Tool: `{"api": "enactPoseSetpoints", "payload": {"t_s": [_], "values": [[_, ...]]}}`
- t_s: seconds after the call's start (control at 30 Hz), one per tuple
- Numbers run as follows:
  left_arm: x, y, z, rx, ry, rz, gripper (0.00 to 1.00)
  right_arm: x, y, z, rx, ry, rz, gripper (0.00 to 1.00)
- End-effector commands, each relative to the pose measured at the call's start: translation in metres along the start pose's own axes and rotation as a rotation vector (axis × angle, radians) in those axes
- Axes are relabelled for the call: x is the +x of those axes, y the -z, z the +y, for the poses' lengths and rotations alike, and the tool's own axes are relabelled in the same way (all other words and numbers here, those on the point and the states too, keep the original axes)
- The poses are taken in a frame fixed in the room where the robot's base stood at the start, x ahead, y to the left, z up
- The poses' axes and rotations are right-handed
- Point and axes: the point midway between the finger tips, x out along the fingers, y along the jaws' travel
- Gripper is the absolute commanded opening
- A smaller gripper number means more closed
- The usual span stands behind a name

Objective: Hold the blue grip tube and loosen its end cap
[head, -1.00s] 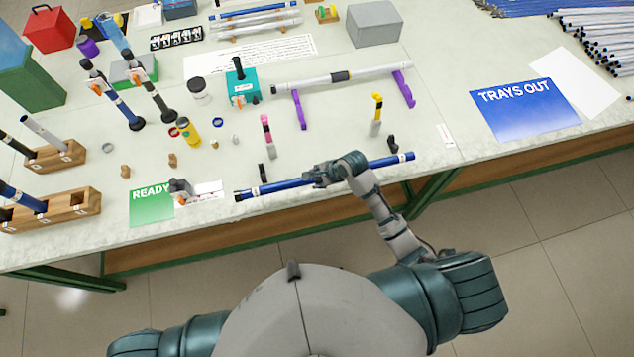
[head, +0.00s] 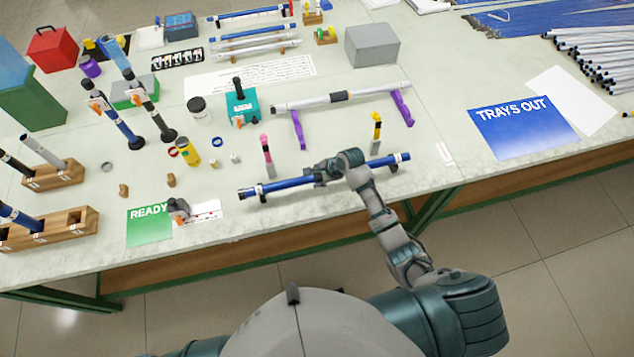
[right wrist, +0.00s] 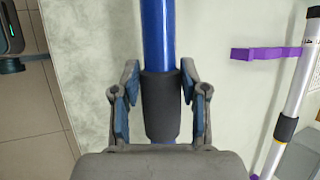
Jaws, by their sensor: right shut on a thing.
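The blue grip tube (head: 290,184) lies level along the front of the bench in the head view. It also shows upright in the right wrist view (right wrist: 158,35), with a dark grip sleeve (right wrist: 160,105). My right gripper (head: 330,172) is shut on the tube near its middle; in the wrist view its fingers (right wrist: 157,90) flank the sleeve. The tube's left end (head: 244,194) is dark beside a white band; the right end (head: 403,157) has a white band too. I cannot tell which end bears the loosening cap.
Pink (head: 266,150) and yellow (head: 376,130) upright tools stand behind. A white tube rests on purple stands (head: 402,108). A green READY mat (head: 149,225) lies left of the tube.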

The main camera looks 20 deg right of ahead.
Motion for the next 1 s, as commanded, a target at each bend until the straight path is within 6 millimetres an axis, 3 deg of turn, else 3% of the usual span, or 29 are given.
{"api": "enactPoseSetpoints", "payload": {"t_s": [0.27, 1.0], "values": [[0.004, 0.000, 0.000, 0.000, 0.000, 0.000, 0.00, 0.005, 0.006, -0.011, 0.000, 0.001, -0.001, 0.00], [0.003, 0.000, 0.000, 0.000, 0.000, 0.000, 0.00, 0.013, 0.009, -0.008, 0.001, 0.000, -0.001, 0.00]]}}
